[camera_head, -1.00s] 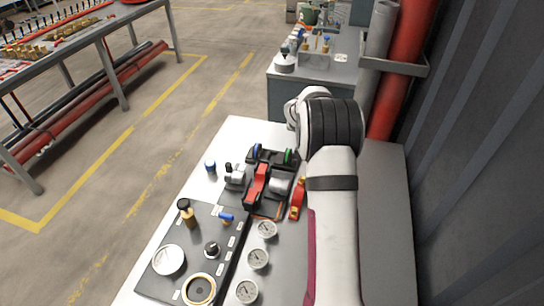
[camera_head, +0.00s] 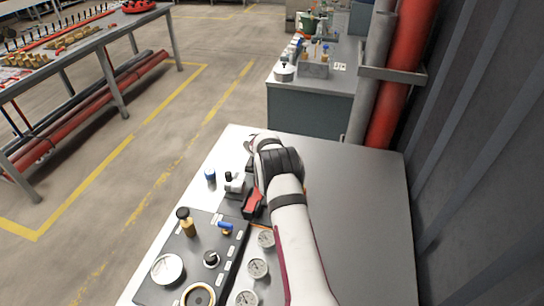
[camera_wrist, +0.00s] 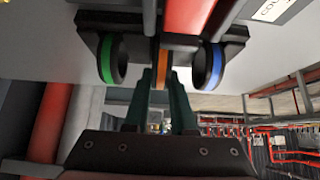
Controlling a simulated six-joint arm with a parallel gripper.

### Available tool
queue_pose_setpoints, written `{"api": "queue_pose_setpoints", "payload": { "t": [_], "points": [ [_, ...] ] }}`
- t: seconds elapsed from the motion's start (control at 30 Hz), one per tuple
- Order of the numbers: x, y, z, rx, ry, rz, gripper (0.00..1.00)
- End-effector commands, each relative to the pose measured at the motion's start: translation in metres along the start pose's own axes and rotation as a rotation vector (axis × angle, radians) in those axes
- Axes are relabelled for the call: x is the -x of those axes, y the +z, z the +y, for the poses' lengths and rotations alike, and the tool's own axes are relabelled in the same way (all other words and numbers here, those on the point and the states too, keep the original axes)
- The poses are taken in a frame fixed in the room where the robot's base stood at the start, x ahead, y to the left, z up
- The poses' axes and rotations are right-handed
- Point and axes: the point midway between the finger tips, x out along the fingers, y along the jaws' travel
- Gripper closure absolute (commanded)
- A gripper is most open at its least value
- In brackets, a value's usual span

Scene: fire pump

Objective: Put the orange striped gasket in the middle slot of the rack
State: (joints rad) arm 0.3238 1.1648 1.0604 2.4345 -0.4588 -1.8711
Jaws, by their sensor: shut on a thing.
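In the wrist view my gripper (camera_wrist: 161,85) is shut on the orange striped gasket (camera_wrist: 161,58), a black disc seen edge-on. The black rack (camera_wrist: 235,31) lies just beyond the fingertips. A green striped gasket (camera_wrist: 109,58) stands in it on the left and a blue striped gasket (camera_wrist: 210,65) on the right. The orange one is between them, in line with the middle slot. Its far edge meets or overlaps the rack; I cannot tell how deep it sits. In the head view my arm hides the gripper, the gaskets and most of the rack.
A red-handled part (camera_head: 254,202) and a grey valve (camera_head: 234,184) stand close by my wrist on the panel. The right side of the grey bench (camera_head: 360,200) is clear.

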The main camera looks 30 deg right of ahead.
Motion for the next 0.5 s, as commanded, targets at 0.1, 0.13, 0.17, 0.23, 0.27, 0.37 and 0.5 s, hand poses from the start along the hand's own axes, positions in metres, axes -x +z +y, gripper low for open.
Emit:
{"api": "queue_pose_setpoints", "payload": {
  "t": [0.1,0.13,0.17,0.23,0.27,0.37,0.5],
  "points": [
    [-0.0013,0.001,0.0001,0.001,0.0,0.0,0.67],
    [-0.0013,0.001,0.0001,0.001,0.0,0.0,0.62],
    [-0.0012,0.001,0.0001,0.001,0.0,0.0,0.56],
    [-0.0012,0.001,0.0001,0.0,0.0,0.0,0.46],
    [-0.0012,0.001,0.0001,0.0,0.0,0.0,0.46],
    [-0.0011,0.001,0.0001,0.0,0.0,0.0,0.46],
    [-0.0004,0.0003,0.0001,0.0,0.0,0.0,0.46]
  ]
}}
